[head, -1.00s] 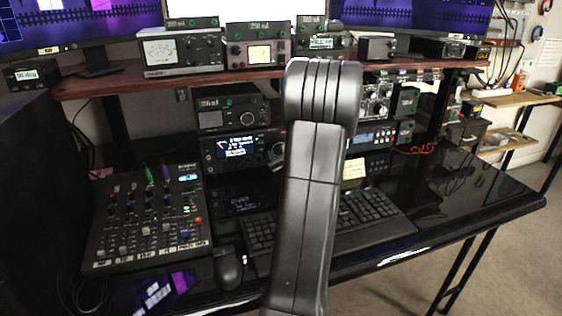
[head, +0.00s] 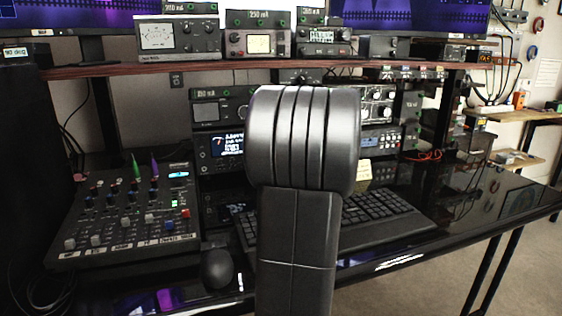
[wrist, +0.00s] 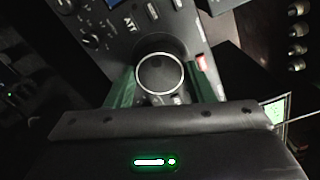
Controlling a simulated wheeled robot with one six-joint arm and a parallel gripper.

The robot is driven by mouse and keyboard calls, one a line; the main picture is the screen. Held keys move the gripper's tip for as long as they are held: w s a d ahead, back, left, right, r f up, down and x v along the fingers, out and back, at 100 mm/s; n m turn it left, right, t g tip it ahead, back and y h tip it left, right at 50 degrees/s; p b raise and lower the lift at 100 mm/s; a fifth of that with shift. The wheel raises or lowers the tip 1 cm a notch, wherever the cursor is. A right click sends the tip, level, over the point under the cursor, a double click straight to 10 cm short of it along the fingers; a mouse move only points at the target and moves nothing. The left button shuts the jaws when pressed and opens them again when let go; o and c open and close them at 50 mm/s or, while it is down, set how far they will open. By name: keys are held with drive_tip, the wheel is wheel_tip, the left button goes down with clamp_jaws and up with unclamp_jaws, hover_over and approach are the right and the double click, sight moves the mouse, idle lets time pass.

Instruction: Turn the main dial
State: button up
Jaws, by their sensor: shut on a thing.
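The main dial (wrist: 160,72) is a round dark knob with a pale rim, on the front panel of a black radio, in the middle of the wrist view. My gripper (wrist: 160,84) has its two greenish fingers on either side of the dial and is shut on it. In the head view the radio (head: 226,146) with its lit display stands under the shelf. My arm hides the dial and my gripper there.
A mixer (head: 128,215) lies on the desk at left, with a mouse (head: 218,268) beside it. A keyboard (head: 375,219) lies in front of the radios. A shelf (head: 160,68) with several instruments runs above. The glossy desk is clear at right.

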drive_tip(key=shift+n+b, duration=0.3)
drive_tip(key=shift+b, duration=0.05)
idle(0.3)
drive_tip(key=o, duration=1)
drive_tip(key=shift+c, duration=0.2)
drive_tip(key=p+v, duration=0.1)
drive_tip(key=v, duration=1.3)
